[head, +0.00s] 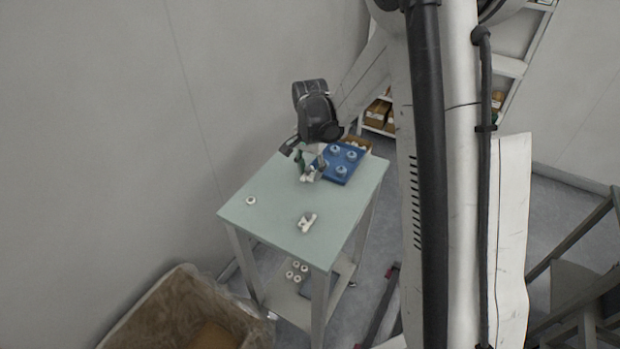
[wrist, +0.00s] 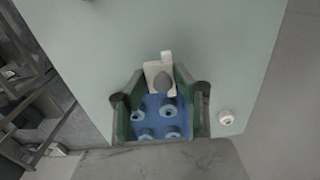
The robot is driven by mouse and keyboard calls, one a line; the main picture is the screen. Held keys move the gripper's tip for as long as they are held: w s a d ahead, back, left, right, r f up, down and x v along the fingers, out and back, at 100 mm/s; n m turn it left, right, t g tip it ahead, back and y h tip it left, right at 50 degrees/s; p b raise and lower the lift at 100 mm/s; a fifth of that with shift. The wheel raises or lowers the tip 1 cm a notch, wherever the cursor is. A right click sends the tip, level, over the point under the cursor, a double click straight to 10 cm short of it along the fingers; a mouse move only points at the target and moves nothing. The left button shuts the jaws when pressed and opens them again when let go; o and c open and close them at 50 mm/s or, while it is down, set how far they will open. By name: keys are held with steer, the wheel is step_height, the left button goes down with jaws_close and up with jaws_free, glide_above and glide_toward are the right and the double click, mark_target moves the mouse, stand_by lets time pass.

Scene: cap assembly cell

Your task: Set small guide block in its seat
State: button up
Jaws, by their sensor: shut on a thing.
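My gripper (head: 309,172) points down over the back of the pale green table, with its green fingers closed in. In the wrist view, the fingertips of my gripper (wrist: 161,78) are at the two sides of a small white block (wrist: 152,70), which I take to be the small guide block. A grey rounded part covers some of it. The white block also shows in the head view (head: 306,179), under the fingers and close to the tabletop; I cannot tell whether it touches. A white piece (head: 307,222) with a darker part stands nearer the table's front; I cannot tell whether it is the seat.
A blue tray (head: 326,174) with several light blue ringed parts lies just right of my gripper; it also shows in the wrist view (wrist: 154,119). A white ring (head: 251,200) lies near the table's left edge. The tabletop (head: 275,215) between is clear. A lined bin stands below, front left.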

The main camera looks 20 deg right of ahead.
mark_target(310, 174)
steer(key=shift+f, duration=1.7)
steer(key=shift+f, duration=0.2)
steer(key=o, duration=1.1)
steer(key=shift+r, duration=0.1)
steer(key=shift+r, duration=0.1)
